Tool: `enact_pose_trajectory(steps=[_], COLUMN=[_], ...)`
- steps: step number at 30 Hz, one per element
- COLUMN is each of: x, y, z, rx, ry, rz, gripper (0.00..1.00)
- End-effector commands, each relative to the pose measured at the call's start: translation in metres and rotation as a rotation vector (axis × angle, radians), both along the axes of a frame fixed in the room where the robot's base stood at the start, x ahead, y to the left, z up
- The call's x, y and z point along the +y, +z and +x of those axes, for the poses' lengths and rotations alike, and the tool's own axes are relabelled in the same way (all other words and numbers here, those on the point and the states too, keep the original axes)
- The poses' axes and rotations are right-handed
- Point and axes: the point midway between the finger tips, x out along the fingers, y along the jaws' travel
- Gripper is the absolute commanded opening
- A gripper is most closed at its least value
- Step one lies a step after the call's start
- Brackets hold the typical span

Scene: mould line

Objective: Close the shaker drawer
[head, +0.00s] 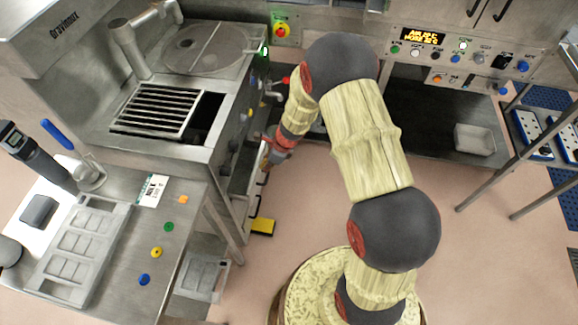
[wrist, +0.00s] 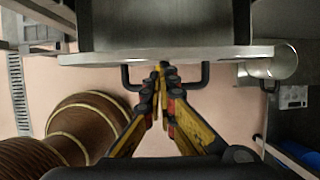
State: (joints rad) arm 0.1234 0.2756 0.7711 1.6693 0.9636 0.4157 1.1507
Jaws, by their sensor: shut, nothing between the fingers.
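The shaker drawer shows in the wrist view as a pale metal front edge (wrist: 215,53) running across the top, with a dark grey body behind it. A black bar handle (wrist: 204,76) sticks out from the front. My gripper (wrist: 162,70) is shut and empty, its yellow and black fingers together at the middle of the handle, close to the front; I cannot tell whether they touch it. In the head view my gripper (head: 268,160) is beside the drawer fronts under the metal machine (head: 215,70), and my arm partly hides that area.
A steel table (head: 190,220) with a grey tray (head: 85,240) and coloured buttons stands at the left. A yellow piece (head: 262,226) sticks out low by the cabinet. A control panel bench (head: 445,65) is at the back, a rack at the right. The floor (head: 490,260) at front right is clear.

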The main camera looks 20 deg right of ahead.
Motion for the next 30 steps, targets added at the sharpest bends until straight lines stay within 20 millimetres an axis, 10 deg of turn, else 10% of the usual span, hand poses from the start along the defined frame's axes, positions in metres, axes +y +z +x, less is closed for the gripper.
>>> enact_pose_trajectory(steps=[12, 30], x=[0.061, 0.066], y=[0.001, 0.000], z=[0.042, 0.046], rx=[-0.001, -0.001], ry=[0.001, 0.001], rz=[-0.001, 0.001], gripper=[0.00, 0.00])
